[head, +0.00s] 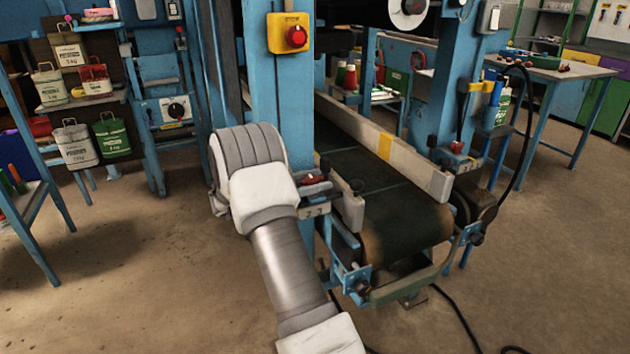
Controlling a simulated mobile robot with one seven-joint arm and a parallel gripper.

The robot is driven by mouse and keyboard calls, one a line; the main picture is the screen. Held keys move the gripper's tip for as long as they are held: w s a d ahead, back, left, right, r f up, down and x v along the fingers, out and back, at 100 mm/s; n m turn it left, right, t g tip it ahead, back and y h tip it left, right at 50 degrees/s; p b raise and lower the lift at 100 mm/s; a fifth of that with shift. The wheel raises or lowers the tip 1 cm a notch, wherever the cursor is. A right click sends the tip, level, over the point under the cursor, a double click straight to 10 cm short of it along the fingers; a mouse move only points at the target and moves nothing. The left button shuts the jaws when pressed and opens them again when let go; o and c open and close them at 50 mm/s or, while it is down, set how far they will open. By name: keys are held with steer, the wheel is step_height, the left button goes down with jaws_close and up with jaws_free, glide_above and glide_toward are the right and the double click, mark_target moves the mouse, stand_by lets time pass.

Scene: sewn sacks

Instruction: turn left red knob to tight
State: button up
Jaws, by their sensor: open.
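The left red knob (314,179) sits on a dark bracket at the near left side of the conveyor, just right of my arm's pale wrist part. It is small and dark here, and I cannot tell how tight it is. A second red knob (457,147) is on the right side of the conveyor (405,225). My arm rises from the bottom middle to the blue post, and its grey, ribbed end part is left of the left knob. My gripper's fingers do not show.
A red stop button on a yellow box (289,34) is on the blue post (285,95) above. A rack with several small sacks (75,140) stands at the left. A workbench (560,70) is at the back right. The floor at the left is clear; cables lie at the right.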

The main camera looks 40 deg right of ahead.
steer(key=shift+a, duration=0.1)
steer(key=p+v, duration=0.2)
steer(key=v, duration=1.5)
steer(key=shift+p, duration=0.35)
steer(key=shift+a, duration=0.1)
